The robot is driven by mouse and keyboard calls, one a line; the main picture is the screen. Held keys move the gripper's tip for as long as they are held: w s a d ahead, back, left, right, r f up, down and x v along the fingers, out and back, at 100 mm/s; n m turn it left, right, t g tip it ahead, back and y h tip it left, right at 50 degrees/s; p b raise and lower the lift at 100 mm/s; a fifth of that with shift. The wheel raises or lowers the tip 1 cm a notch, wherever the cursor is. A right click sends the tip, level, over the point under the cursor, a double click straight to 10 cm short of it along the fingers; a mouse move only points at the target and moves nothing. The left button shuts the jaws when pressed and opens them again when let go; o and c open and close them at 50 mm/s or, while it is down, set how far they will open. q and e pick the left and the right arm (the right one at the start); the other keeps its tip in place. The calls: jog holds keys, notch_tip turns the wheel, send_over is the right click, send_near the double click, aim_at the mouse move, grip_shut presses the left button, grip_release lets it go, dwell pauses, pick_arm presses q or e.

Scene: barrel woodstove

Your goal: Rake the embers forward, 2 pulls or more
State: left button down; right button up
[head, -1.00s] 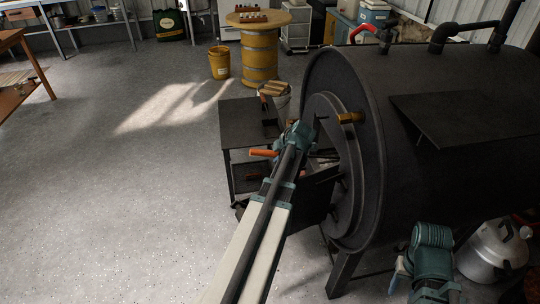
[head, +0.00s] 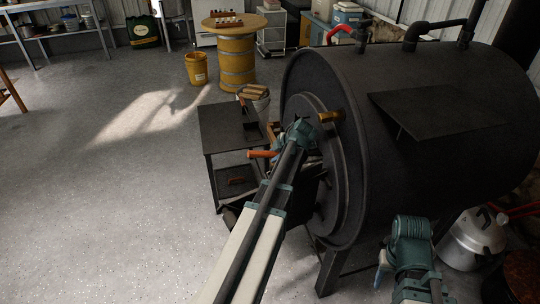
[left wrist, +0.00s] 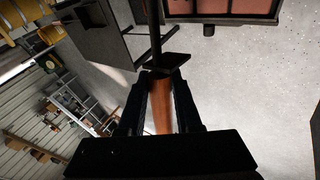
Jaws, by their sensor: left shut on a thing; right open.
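The black barrel woodstove (head: 440,150) fills the right of the head view, its round front facing left. My left gripper (head: 300,130) is beside that front, shut on a tool with an orange-brown handle (head: 262,154). In the left wrist view the handle (left wrist: 161,105) lies between the fingers, and a dark rod (left wrist: 155,35) runs away from it. The tool's far end is not clear. The embers and inside of the stove are hidden. My right gripper (head: 384,266) is low in front of the stove, open, its fingers hard to make out.
A dark side table (head: 228,125) stands left of the stove front, with a bucket of wood (head: 254,97) behind it. A yellow drum table (head: 237,60) and yellow bucket (head: 196,68) stand further back. A metal pot (head: 470,240) is at right. The left floor is clear.

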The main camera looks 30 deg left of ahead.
aim_at(259, 153)
pick_arm(q)
jog(key=shift+w+d+f+t+b, duration=0.2)
jog(key=shift+w+d+f, duration=0.15)
jog(key=shift+w, duration=0.25)
jog(key=shift+w+d+f+t+b, duration=0.1)
jog(key=shift+w+d+f+b, duration=0.15)
jog(key=shift+w+d, duration=0.3)
notch_tip(259, 153, down, 4)
jog(key=w+b, duration=0.2)
pick_arm(e)
notch_tip(259, 153, down, 5)
jog(key=w, duration=0.1)
pick_arm(q)
jog(key=s+a, duration=0.6)
jog(key=s, duration=0.2)
jog(key=r+p, duration=0.1)
jog(key=r, duration=0.1)
jog(key=r+p, duration=0.2)
jog(key=s+r+p, duration=0.1)
jog(key=r+p, duration=0.1)
jog(key=shift+a, duration=0.15)
pick_arm(e)
jog(key=r, duration=0.6)
jog(key=shift+s+d, duration=0.1)
jog(key=shift+d, duration=0.3)
jog(key=shift+f, duration=0.1)
